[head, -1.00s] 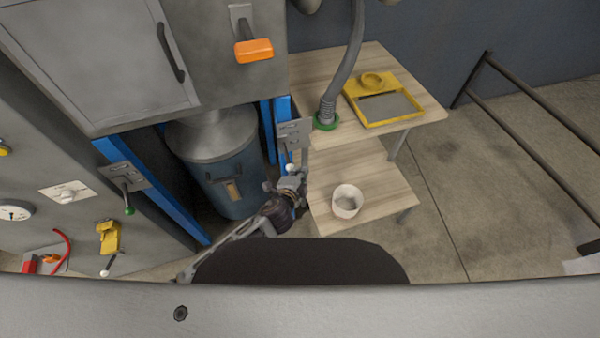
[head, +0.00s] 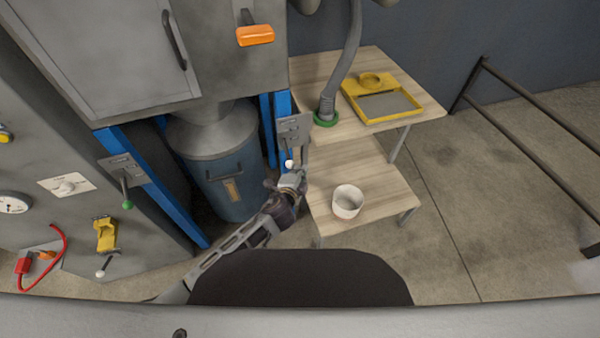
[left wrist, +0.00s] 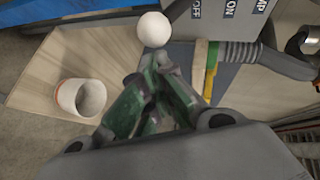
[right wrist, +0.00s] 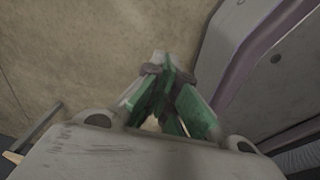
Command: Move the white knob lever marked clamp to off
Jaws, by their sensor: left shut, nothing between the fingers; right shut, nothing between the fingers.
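The white knob (head: 289,164) of the clamp lever hangs below a grey label plate (head: 294,128) on the blue post. In the left wrist view the white knob (left wrist: 154,29) is just beyond my fingertips, and the plate (left wrist: 232,25) reads "MP", "ON" and "OFF", partly cut off. The lever's exact setting cannot be told. My left gripper (head: 292,181) is shut and empty, just below the knob; in the left wrist view (left wrist: 150,78) a small gap seems to separate them. My right gripper (right wrist: 167,75) is shut and empty, seen only in its wrist view.
A green-knobbed lever (head: 127,204) and another white-knobbed lever (head: 101,273) are at left. The wooden table (head: 330,185), with a white cup (head: 347,202), stands right of my left gripper. A grey hose (head: 343,70) drops to its upper level. A blue drum (head: 230,185) is behind.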

